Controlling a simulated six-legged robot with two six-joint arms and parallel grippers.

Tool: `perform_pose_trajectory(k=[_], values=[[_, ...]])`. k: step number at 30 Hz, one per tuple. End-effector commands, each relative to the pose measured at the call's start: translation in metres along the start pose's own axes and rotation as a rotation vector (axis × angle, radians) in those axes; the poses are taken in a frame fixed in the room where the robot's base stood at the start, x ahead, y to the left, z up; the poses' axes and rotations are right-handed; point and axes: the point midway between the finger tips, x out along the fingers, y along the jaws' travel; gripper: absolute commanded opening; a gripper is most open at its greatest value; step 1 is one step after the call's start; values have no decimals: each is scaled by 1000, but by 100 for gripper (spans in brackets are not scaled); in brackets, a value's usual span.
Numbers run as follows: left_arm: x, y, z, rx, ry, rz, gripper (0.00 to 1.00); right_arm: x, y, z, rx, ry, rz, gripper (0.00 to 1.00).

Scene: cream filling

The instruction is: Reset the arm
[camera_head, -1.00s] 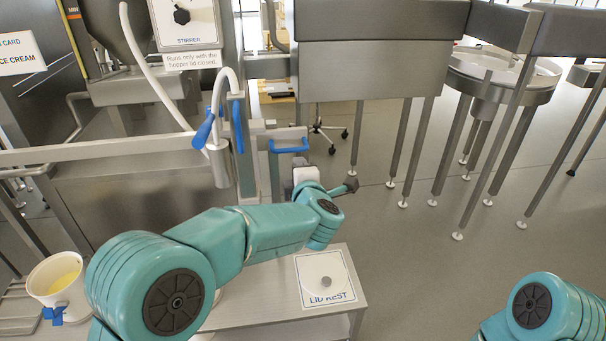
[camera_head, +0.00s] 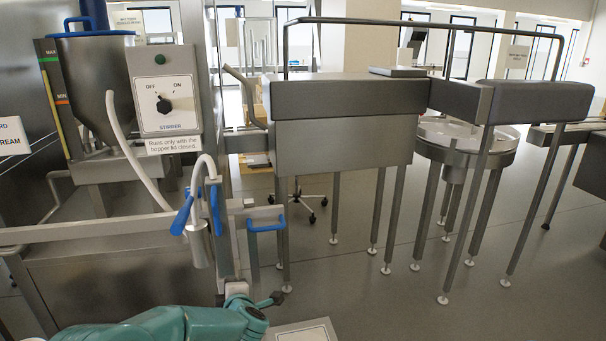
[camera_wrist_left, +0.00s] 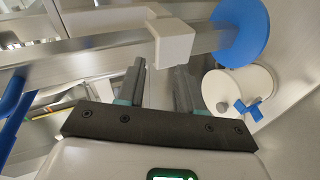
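My left arm (camera_head: 185,325) is teal and comes in at the bottom of the head view. Its gripper (camera_head: 258,299) is partly visible there, low in front of the steel frame. In the left wrist view the two fingers of the left gripper (camera_wrist_left: 158,78) stand apart with nothing held between them. A white block (camera_wrist_left: 172,42) on a steel rail (camera_wrist_left: 100,58) lies beyond the fingertips; I cannot tell the distance. My right arm and gripper are out of view.
The hopper (camera_head: 95,85) and stirrer panel (camera_head: 163,95) stand at left, above a nozzle (camera_head: 198,240) with blue handles. A steel conveyor (camera_head: 345,125) leads to a round table (camera_head: 465,140) at right. The wrist view shows a blue disc (camera_wrist_left: 240,28) and white container (camera_wrist_left: 250,82). Floor (camera_head: 400,310) is clear.

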Motion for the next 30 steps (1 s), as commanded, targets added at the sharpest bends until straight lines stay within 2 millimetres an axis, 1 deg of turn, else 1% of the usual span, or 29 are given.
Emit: perform_pose_trajectory(k=[1,2,3,5,6,8,9,11,12,13,14,15,18,21,24,30], values=[[4,-40,-17,94,-18,-80,36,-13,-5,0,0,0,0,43],[4,-66,-23,154,-42,-121,36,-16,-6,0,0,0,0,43],[0,-99,-30,235,-86,-176,36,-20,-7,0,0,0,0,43],[-13,-148,-36,358,-171,-260,36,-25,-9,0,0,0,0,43],[-27,-179,-38,435,-239,-313,36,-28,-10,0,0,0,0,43],[-53,-224,-40,548,-356,-389,36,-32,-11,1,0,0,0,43],[-74,-251,-40,619,-443,-434,36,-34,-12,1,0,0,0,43],[-110,-286,-39,720,-585,-489,36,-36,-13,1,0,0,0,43],[-135,-305,-37,781,-683,-517,36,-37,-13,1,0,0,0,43],[-154,-318,-35,825,-755,-531,36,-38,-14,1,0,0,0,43],[-172,-328,-33,866,-828,-541,36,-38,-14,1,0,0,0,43],[-195,-340,-31,919,-920,-546,36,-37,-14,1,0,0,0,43],[-242,-358,-27,1032,-1116,-531,36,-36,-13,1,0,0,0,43],[-270,-365,-26,1119,-1255,-497,36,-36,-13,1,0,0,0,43],[-276,-367,-25,1175,-1314,-466,36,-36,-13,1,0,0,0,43],[-275,-366,-25,1181,-1312,-460,36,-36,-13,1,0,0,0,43]])
